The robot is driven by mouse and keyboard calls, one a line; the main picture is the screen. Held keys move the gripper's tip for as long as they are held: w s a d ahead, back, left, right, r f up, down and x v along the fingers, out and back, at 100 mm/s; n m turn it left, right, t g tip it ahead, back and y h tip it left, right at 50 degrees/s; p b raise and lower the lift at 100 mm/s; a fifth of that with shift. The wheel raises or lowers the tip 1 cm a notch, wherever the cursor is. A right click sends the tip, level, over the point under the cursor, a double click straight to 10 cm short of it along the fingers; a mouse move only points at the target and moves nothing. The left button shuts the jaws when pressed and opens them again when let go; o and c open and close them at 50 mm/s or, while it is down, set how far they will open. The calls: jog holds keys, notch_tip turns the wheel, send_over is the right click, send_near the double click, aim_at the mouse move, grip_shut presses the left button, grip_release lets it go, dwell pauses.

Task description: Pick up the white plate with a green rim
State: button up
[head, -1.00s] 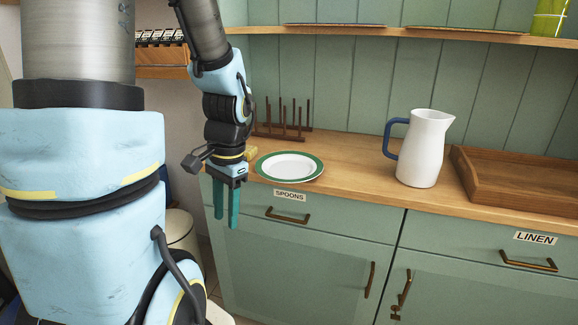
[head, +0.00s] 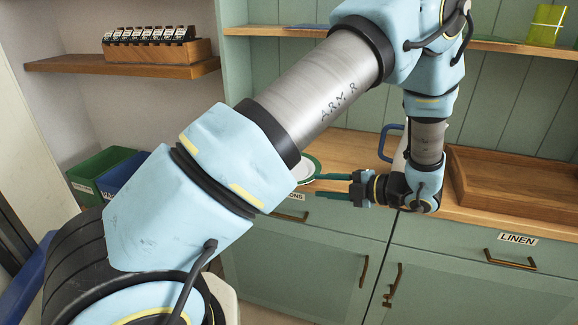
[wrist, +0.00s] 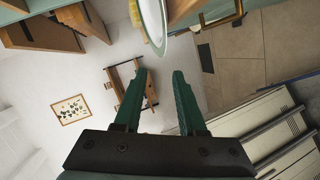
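The white plate with a green rim (head: 303,172) lies on the wooden counter near its front edge. My arm hides most of its left side in the head view. My gripper (head: 317,187) is open and empty, turned sideways with its fingers pointing left toward the plate's right front edge. In the wrist view the plate (wrist: 152,18) appears nearly edge-on at the top, just beyond the gap between my open fingertips (wrist: 160,72). The fingers do not appear closed on the rim.
A white jug (head: 400,156) with a blue handle stands just behind my wrist, mostly hidden. A wooden tray (head: 510,186) is to the right on the counter. Drawers and cupboard doors with handles lie below the counter edge. An upper shelf (head: 490,46) runs above.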

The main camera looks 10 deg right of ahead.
jog(key=p+x, duration=0.4)
jog(key=x, duration=0.6)
jog(key=shift+w+f, duration=0.2)
jog(key=shift+f, duration=0.1)
jog(key=shift+a, duration=0.1)
jog(key=shift+c, duration=0.2)
grip_shut()
dwell(0.8)
